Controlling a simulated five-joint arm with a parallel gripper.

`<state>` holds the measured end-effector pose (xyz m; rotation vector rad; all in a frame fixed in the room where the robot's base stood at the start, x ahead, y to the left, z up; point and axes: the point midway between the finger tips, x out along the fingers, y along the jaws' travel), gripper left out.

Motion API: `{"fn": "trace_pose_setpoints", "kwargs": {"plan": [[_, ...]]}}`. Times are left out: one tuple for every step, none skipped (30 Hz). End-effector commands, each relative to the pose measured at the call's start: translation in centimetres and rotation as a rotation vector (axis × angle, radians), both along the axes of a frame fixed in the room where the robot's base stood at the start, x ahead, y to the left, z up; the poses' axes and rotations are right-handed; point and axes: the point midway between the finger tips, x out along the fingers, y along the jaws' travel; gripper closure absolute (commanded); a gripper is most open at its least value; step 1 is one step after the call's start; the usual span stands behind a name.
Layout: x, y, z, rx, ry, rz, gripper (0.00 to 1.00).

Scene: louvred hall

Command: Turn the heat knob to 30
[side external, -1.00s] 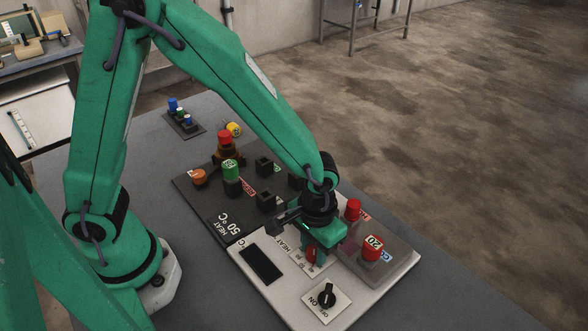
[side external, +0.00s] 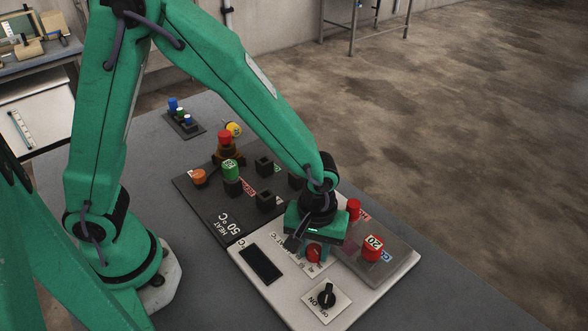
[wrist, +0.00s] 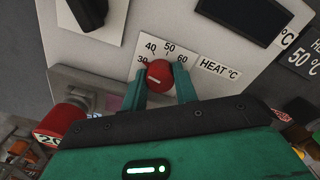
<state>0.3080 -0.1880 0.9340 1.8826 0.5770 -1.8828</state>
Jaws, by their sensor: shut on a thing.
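The red heat knob (wrist: 159,75) sits on a white dial plate marked 30, 40, 50 and 60 in the wrist view. The white line on the knob lies toward its left side, the side of the 30 mark (wrist: 143,60). My gripper (wrist: 160,88) is shut on the knob, one green finger on each side of it. In the side view the knob (side external: 313,255) shows below my gripper (side external: 314,246), on the pale panel (side external: 290,290). The fingers hide part of the dial there.
A black on/off switch (side external: 327,295) and a dark display (side external: 261,264) are on the same panel. A red block marked 20 (side external: 373,247) and another red piece (side external: 353,208) stand to the right. A dark board (side external: 205,205) with coloured pieces lies behind.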

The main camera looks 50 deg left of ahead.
Motion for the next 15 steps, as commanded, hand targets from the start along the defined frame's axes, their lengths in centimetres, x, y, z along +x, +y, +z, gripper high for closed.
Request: {"fn": "trace_pose_setpoints", "kwargs": {"plan": [[0.04,-0.02,0.12,-0.001,-0.001,0.011,1.00],[0.04,-0.02,0.12,-0.001,-0.001,0.009,1.00],[0.04,-0.02,0.12,-0.001,-0.001,0.008,0.69],[0.04,-0.02,0.12,-0.001,-0.001,0.008,0.63],[0.04,-0.02,0.12,-0.001,-0.001,0.008,0.57],[0.04,-0.02,0.11,-0.001,-0.001,0.008,0.50],[0.03,-0.01,0.10,-0.001,-0.001,0.008,0.46],[0.03,-0.01,0.09,-0.001,-0.001,0.008,0.46],[0.02,-0.01,0.08,-0.001,-0.001,0.007,0.46],[0.02,-0.01,0.07,-0.001,-0.001,0.007,0.46],[0.02,-0.01,0.06,0.000,0.000,0.007,0.46],[0.02,-0.01,0.05,0.000,0.000,0.007,0.46],[0.01,0.00,0.05,0.000,0.000,0.007,0.46],[0.01,0.00,0.05,0.000,0.000,0.007,0.46],[0.01,0.00,0.06,0.000,0.000,0.007,0.46]]}}
